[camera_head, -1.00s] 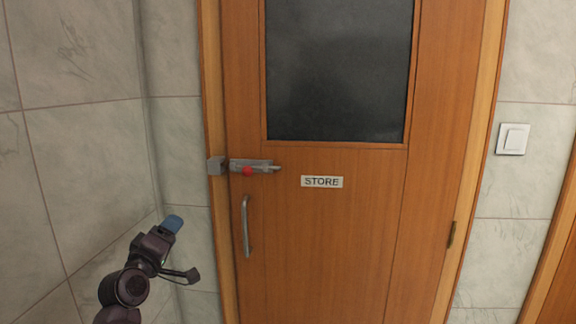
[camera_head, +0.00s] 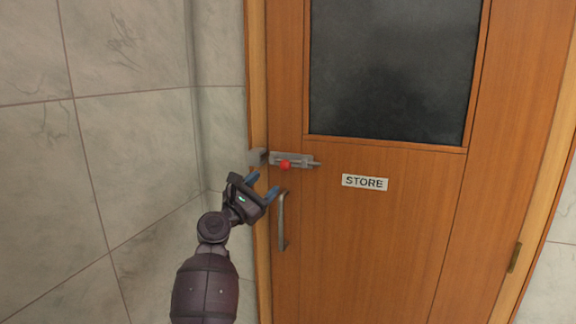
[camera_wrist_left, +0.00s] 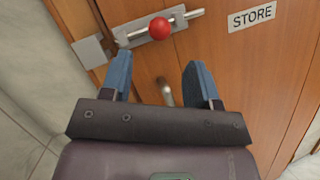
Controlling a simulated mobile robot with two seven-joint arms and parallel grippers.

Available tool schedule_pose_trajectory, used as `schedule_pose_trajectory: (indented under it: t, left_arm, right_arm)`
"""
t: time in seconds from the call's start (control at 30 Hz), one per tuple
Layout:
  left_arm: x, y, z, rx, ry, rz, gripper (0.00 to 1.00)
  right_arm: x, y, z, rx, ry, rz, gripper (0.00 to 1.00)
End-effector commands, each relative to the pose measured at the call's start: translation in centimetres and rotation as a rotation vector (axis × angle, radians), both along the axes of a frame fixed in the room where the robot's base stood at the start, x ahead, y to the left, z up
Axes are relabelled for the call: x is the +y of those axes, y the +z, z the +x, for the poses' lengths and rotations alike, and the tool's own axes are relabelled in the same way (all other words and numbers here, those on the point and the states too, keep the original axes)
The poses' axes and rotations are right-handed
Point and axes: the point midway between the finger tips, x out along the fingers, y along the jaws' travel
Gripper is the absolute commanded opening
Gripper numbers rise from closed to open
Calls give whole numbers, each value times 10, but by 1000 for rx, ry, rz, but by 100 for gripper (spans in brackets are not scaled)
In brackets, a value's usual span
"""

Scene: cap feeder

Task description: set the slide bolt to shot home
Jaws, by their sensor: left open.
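The slide bolt (camera_head: 305,160) is a grey plate and rod on the door's left edge, with a red knob (camera_head: 285,164). Its rod sticks out past the plate's right end. The grey keeper (camera_head: 257,157) is on the frame to its left; I cannot tell whether the rod enters it. In the left wrist view, the red knob (camera_wrist_left: 159,28) and the keeper (camera_wrist_left: 90,50) show beyond the fingers. My left gripper (camera_head: 263,186) is open and empty, below and left of the knob, its blue fingers (camera_wrist_left: 157,65) pointing toward the bolt and apart from the knob.
The wooden door (camera_head: 370,240) appears closed and has a dark window (camera_head: 390,70) and a STORE sign (camera_head: 364,182). A vertical door handle (camera_head: 282,222) is just below the bolt, near my left gripper. A tiled wall (camera_head: 130,150) stands close on the left.

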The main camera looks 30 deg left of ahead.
Motion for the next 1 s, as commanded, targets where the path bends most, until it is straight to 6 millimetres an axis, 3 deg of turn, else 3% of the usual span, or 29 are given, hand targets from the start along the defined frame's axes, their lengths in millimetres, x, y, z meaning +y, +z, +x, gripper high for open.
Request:
schedule_pose_trajectory:
  t: [0.5, 0.7, 1.0]
  left_arm:
    - [-8, 29, 76, -2, 2, 4, 55]
    - [-10, 32, 88, -1, 2, 5, 55]
    - [-10, 33, 90, -1, 3, 4, 55]
  right_arm:
    - [-2, 0, -6, 9, -3, -4, 0]
    - [-2, 1, -3, 5, -2, -3, 0]
    - [-1, 2, 3, -4, 2, -4, 0]
